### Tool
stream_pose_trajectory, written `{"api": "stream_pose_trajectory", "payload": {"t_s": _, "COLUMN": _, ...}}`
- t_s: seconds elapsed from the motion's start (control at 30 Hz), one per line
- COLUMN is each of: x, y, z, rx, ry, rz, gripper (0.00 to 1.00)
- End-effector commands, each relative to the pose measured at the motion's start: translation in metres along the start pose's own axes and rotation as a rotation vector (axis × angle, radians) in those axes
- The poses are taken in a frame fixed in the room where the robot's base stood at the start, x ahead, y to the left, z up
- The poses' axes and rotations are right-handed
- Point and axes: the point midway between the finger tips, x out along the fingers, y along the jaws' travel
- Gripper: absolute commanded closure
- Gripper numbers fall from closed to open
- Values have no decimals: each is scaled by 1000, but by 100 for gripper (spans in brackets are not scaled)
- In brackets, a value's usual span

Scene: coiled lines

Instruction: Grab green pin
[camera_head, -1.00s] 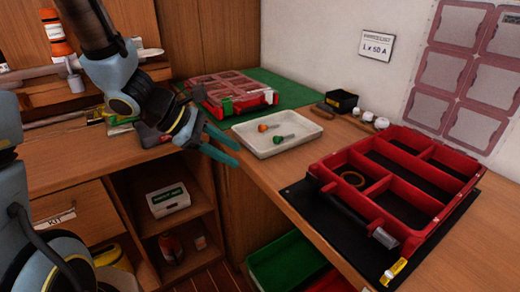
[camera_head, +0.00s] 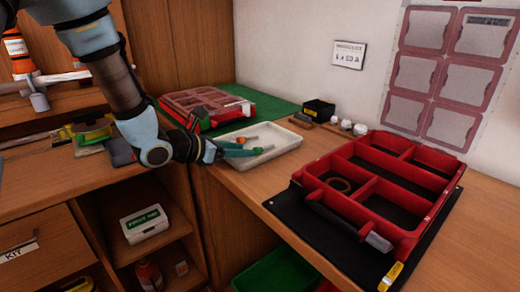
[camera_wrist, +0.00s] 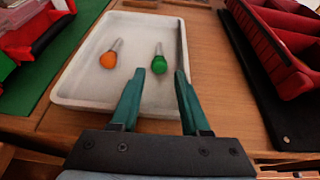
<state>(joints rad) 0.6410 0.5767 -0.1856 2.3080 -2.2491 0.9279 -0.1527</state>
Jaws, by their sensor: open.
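The green pin (camera_wrist: 159,62) has a round green head and a thin grey shank. In the wrist view it lies in the white tray (camera_wrist: 70,88), head towards me, just beyond and between my fingertips. My gripper (camera_wrist: 162,72) is open and empty, its two teal fingers reaching over the tray's near edge. An orange pin (camera_wrist: 109,58) lies in the tray to the left of the green one, outside my fingers.
A red divided organiser (camera_head: 365,190) stands on a black mat right of the tray. A red case (camera_head: 205,105) on a green mat (camera_head: 262,118) lies behind left. A small black bin (camera_head: 318,108) stands behind. Bare wood separates tray and black mat.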

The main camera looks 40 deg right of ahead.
Motion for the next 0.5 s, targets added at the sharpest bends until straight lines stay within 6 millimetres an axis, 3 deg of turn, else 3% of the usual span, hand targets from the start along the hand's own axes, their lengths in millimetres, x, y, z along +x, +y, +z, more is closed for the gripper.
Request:
{"api": "stream_pose_trajectory", "payload": {"t_s": 0.3, "x": 40, "y": 0, "z": 2, "rx": -1, "ry": 1, "rz": -2, "gripper": 54}}
{"api": "stream_pose_trajectory", "payload": {"t_s": 0.5, "x": 50, "y": 1, "z": 0, "rx": 0, "ry": 1, "rz": -1, "gripper": 54}}
